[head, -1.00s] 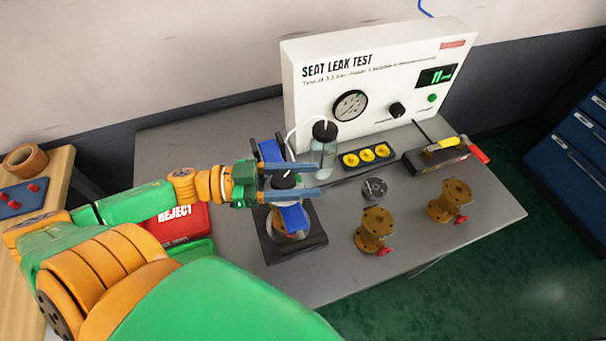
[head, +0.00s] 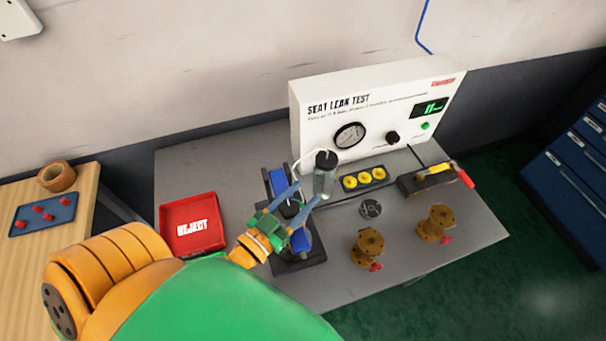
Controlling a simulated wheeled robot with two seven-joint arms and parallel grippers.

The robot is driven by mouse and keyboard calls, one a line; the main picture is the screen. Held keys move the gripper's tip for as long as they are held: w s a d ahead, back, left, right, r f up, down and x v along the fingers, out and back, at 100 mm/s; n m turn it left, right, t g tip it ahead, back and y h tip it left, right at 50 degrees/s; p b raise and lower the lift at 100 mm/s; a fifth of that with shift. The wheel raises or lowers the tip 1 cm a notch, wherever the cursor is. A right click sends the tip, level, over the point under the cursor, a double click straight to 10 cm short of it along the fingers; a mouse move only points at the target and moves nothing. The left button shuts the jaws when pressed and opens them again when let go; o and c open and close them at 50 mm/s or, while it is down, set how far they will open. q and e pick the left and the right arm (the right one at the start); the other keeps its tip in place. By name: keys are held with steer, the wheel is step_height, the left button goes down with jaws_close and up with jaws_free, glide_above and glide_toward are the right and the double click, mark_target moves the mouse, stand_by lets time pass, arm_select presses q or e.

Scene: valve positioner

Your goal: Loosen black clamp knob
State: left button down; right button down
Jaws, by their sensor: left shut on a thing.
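The black clamp knob (head: 291,206) is on top of the blue-barred clamp fixture (head: 276,182), which stands on a dark base on the grey bench. My left gripper (head: 306,192) reaches over the fixture with its blue fingers pointing to the upper right. It is shut on the knob, one finger on each side. The fingers and the hand hide part of the knob and whatever sits in the clamp below it. My right gripper is not in view.
A clear bottle with a black cap (head: 325,175) stands close beyond the fingertips. The white seat leak tester (head: 375,110) is behind. Two brass valves (head: 369,245) stand to the right. A red reject tray (head: 192,213) lies to the left.

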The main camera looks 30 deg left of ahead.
mark_target(285, 218)
arm_select(q)
steer(key=shift+a+n+y, duration=0.2)
steer(key=shift+n+y, duration=0.35)
steer(key=shift+y, duration=0.35)
steer(key=shift+a+n+y, duration=0.15)
steer(key=shift+n+y, duration=0.4)
steer(key=shift+y, duration=0.35)
steer(key=shift+c, duration=1.4)
jaws_free()
steer(key=s+b, duration=0.1)
steer(key=s, duration=0.2)
steer(key=s+b, duration=0.1)
steer(key=s, duration=0.2)
steer(key=shift+s+d+f, duration=0.1)
steer(key=shift+d+f, duration=0.05)
steer(key=shift+d, duration=0.05)
steer(key=shift+s, duration=0.4)
